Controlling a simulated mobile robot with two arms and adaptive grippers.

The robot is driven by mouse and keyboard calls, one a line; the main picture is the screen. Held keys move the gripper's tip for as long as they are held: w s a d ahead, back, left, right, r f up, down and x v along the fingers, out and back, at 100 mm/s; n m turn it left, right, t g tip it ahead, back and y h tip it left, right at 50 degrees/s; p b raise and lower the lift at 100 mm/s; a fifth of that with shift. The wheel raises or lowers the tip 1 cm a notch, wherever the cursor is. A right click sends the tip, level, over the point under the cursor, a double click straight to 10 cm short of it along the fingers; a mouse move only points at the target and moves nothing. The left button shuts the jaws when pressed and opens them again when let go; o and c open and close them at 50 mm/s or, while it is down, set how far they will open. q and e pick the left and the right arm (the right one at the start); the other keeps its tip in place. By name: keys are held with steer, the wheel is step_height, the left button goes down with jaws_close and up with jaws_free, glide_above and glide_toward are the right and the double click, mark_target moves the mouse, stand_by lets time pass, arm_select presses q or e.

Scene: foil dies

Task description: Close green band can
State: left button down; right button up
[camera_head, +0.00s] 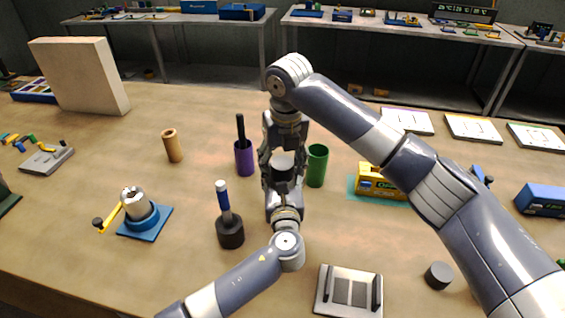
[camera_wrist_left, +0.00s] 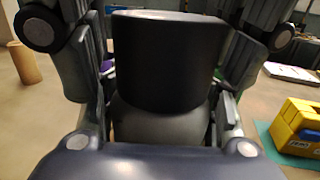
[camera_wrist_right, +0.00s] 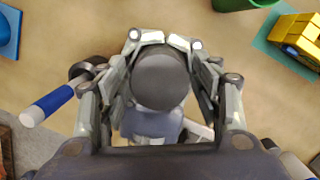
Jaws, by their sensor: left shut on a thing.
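A dark grey can (camera_head: 283,168) stands upright between my two grippers in the middle of the head view. My left gripper (camera_head: 283,180) comes from below and is shut on it. In the left wrist view the can (camera_wrist_left: 165,62) fills the space between the fingers. My right gripper (camera_head: 285,150) comes from above, its fingers around the top of the can. The right wrist view shows the can's round flat top (camera_wrist_right: 162,80) between the fingers; whether they grip it is unclear. No green band shows on the can. A plain dark disc (camera_head: 438,275) lies on the table at right.
A green cup (camera_head: 317,165) and a purple cup (camera_head: 244,158) stand close by. A blue-handled tool (camera_head: 224,200) stands in a dark base at front left. A yellow case (camera_head: 378,184) and a grey fixture (camera_head: 348,291) lie to the right.

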stand_by(0.3)
step_height(320, 180, up, 12)
steer(key=s, duration=0.1)
steer(key=shift+s+d, duration=0.25)
steer(key=shift+s, duration=0.1)
steer(key=shift+f, duration=0.1)
arm_select(q)
steer(key=c, duration=0.6)
jaws_free()
steer(key=shift+s, duration=0.1)
steer(key=s, duration=1.1)
steer(key=shift+s+d, duration=0.3)
steer(key=shift+s, duration=0.1)
